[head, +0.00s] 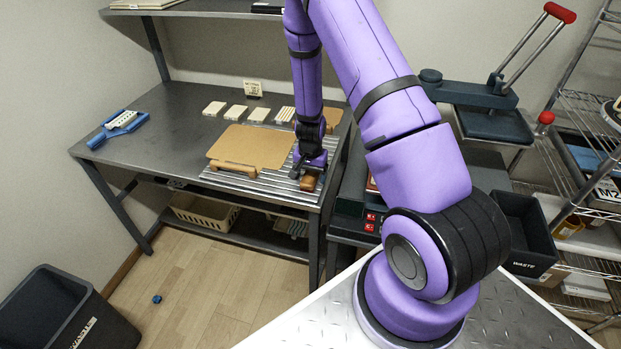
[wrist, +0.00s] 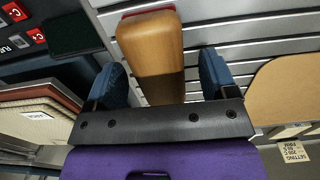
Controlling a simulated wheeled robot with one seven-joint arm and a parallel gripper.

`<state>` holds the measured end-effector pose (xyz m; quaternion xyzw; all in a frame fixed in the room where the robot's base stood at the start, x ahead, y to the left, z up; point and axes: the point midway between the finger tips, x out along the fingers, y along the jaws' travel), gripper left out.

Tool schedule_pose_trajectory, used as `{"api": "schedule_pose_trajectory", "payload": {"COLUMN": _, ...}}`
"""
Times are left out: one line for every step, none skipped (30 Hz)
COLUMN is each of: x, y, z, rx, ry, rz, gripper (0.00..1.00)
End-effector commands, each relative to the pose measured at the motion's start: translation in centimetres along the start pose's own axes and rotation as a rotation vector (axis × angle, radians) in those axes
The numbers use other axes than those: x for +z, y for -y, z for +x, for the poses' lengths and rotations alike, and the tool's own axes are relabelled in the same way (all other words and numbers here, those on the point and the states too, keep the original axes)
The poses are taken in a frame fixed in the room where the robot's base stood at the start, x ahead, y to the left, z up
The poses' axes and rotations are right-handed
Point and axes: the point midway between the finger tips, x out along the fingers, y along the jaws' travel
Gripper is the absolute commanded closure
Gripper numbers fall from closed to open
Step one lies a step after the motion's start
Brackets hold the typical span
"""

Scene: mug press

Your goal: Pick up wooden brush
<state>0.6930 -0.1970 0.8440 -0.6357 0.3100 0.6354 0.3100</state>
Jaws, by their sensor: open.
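The wooden brush (head: 308,184) is a small brown block on the slatted metal part of the bench, near its front right edge. In the wrist view its rounded wooden body (wrist: 152,42) shows a strip of red at the far end. My gripper (head: 310,167) is at the brush, pointing down. In the wrist view my gripper (wrist: 163,75) is open, with one blue finger on each side of the brush and gaps visible beside it. The near end of the brush is hidden behind the gripper body.
A tan board (head: 250,146) lies left of the brush, with a light wooden bar (head: 233,168) at its front edge. Several pale tiles (head: 236,112) lie behind it. A control box with red buttons (head: 370,222) stands right of the bench.

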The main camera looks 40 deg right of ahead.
Motion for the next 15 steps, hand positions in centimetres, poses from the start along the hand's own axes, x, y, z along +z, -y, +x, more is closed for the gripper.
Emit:
{"api": "schedule_pose_trajectory", "payload": {"x": -0.01, "y": 0.00, "z": 0.04, "rx": 0.000, "ry": 0.000, "rz": 0.000, "gripper": 0.21}}
{"api": "schedule_pose_trajectory", "payload": {"x": -0.01, "y": 0.00, "z": 0.04, "rx": 0.000, "ry": 0.000, "rz": 0.000, "gripper": 0.21}}
{"api": "schedule_pose_trajectory", "payload": {"x": -0.01, "y": 0.00, "z": 0.03, "rx": 0.000, "ry": 0.000, "rz": 0.000, "gripper": 0.21}}
{"api": "schedule_pose_trajectory", "payload": {"x": -0.01, "y": 0.00, "z": 0.02, "rx": 0.000, "ry": 0.000, "rz": 0.000, "gripper": 0.21}}
{"api": "schedule_pose_trajectory", "payload": {"x": -0.01, "y": 0.00, "z": 0.02, "rx": 0.000, "ry": 0.000, "rz": 0.000, "gripper": 0.21}}
{"api": "schedule_pose_trajectory", "payload": {"x": 0.00, "y": -0.01, "z": 0.02, "rx": 0.000, "ry": 0.000, "rz": 0.000, "gripper": 0.24}}
{"api": "schedule_pose_trajectory", "payload": {"x": 0.00, "y": -0.01, "z": 0.02, "rx": 0.000, "ry": 0.000, "rz": 0.000, "gripper": 0.30}}
{"api": "schedule_pose_trajectory", "payload": {"x": 0.00, "y": -0.01, "z": 0.02, "rx": 0.000, "ry": 0.000, "rz": 0.000, "gripper": 0.37}}
{"api": "schedule_pose_trajectory", "payload": {"x": 0.00, "y": -0.01, "z": 0.01, "rx": 0.000, "ry": 0.000, "rz": 0.000, "gripper": 0.47}}
{"api": "schedule_pose_trajectory", "payload": {"x": 0.00, "y": -0.02, "z": 0.01, "rx": 0.000, "ry": 0.000, "rz": 0.000, "gripper": 0.53}}
{"api": "schedule_pose_trajectory", "payload": {"x": 0.00, "y": -0.02, "z": 0.01, "rx": 0.000, "ry": 0.000, "rz": 0.000, "gripper": 0.60}}
{"api": "schedule_pose_trajectory", "payload": {"x": 0.00, "y": -0.02, "z": 0.01, "rx": 0.000, "ry": 0.000, "rz": 0.000, "gripper": 0.70}}
{"api": "schedule_pose_trajectory", "payload": {"x": 0.00, "y": -0.02, "z": 0.01, "rx": 0.000, "ry": 0.000, "rz": 0.000, "gripper": 0.76}}
{"api": "schedule_pose_trajectory", "payload": {"x": 0.00, "y": -0.02, "z": 0.01, "rx": 0.000, "ry": 0.000, "rz": 0.000, "gripper": 0.76}}
{"api": "schedule_pose_trajectory", "payload": {"x": 0.00, "y": -0.01, "z": 0.01, "rx": 0.000, "ry": 0.000, "rz": 0.000, "gripper": 0.80}}
